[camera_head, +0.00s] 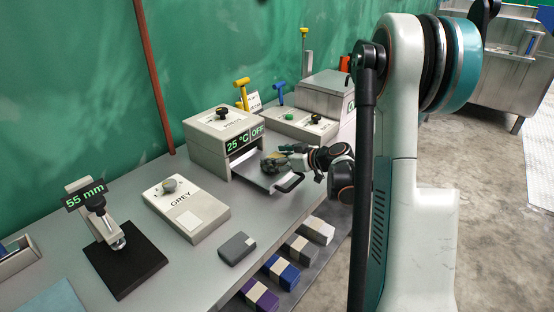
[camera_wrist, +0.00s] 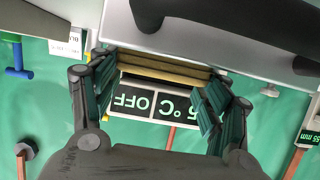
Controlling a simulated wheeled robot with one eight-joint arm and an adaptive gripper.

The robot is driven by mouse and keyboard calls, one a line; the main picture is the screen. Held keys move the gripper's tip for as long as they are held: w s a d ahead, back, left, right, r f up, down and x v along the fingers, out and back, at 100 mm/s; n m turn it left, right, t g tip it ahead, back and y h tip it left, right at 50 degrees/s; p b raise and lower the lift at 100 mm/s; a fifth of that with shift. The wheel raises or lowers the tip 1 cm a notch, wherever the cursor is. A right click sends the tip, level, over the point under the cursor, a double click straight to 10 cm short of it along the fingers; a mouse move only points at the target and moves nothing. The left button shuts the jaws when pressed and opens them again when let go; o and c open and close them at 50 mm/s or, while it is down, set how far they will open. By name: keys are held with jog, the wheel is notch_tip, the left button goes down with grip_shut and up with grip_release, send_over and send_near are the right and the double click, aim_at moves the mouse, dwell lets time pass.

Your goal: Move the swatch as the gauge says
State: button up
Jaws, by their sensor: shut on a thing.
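My gripper (camera_wrist: 162,88) is shut on the swatch (camera_wrist: 165,66), a flat layered piece in yellow-brown. In the head view, my gripper (camera_head: 277,160) is over the pulled-out tray (camera_head: 262,182) of a white heater box (camera_head: 215,127). Its display reads 25 °C and OFF. I cannot tell whether the swatch touches the tray. The gauge (camera_head: 85,195) on a black-based stand at the left reads 55 mm. The heater display (camera_wrist: 150,103) also shows upside down in the wrist view.
A box labelled GREY (camera_head: 185,212) stands between gauge and heater. A dark grey block (camera_head: 237,248) lies in front of it. Several coloured blocks, including blue (camera_head: 282,272) and purple (camera_head: 260,295), lie along the front. The tray's dark handle (camera_head: 289,183) juts forward. Another knobbed box (camera_head: 305,123) stands behind.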

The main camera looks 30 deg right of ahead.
jog(key=o, duration=1.1)
jog(key=shift+f, duration=0.1)
jog(key=shift+r, duration=0.25)
jog(key=p+v, duration=0.3)
jog(key=v, duration=0.9)
jog(key=shift+f, duration=0.1)
